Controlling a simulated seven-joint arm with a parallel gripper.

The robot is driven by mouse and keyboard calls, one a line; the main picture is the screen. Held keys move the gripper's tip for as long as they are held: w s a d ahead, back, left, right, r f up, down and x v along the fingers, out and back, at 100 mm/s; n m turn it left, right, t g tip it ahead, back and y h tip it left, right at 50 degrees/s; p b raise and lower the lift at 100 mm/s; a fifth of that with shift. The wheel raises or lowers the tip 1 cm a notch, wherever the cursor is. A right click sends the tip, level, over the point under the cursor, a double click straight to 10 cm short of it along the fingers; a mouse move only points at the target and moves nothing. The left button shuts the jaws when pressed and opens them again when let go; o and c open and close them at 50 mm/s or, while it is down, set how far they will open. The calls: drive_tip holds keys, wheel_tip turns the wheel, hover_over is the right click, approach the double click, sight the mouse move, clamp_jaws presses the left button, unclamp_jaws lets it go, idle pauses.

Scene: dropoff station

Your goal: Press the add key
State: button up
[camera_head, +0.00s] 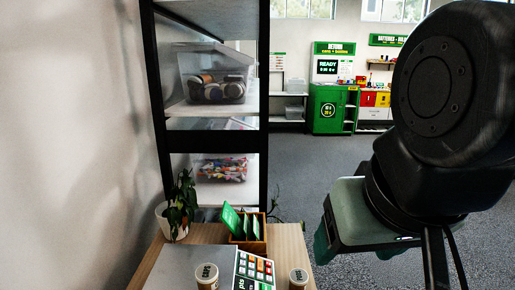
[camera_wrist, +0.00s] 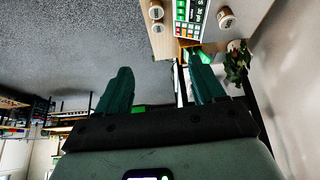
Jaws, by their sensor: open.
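A keypad (camera_head: 254,270) with rows of white, dark, red and orange keys stands on the wooden desk (camera_head: 290,240), at the bottom edge of the head view and partly cut off. It also shows in the wrist view at the top (camera_wrist: 190,18). The key labels are too small to read, so I cannot tell which one is the add key. My gripper (camera_wrist: 158,70) is open and empty, its two green fingers apart. In the head view my gripper (camera_head: 350,245) hangs right of the desk, clear of the keypad.
Labelled cups stand on either side of the keypad, one left (camera_head: 207,277) and one right (camera_head: 298,278). Behind it are a wooden box with green cards (camera_head: 247,232) and a potted plant (camera_head: 176,208). A black-framed shelf (camera_head: 263,130) rises behind. Open floor lies to the right.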

clamp_jaws()
drive_tip(key=shift+w, duration=0.1)
idle(1.2)
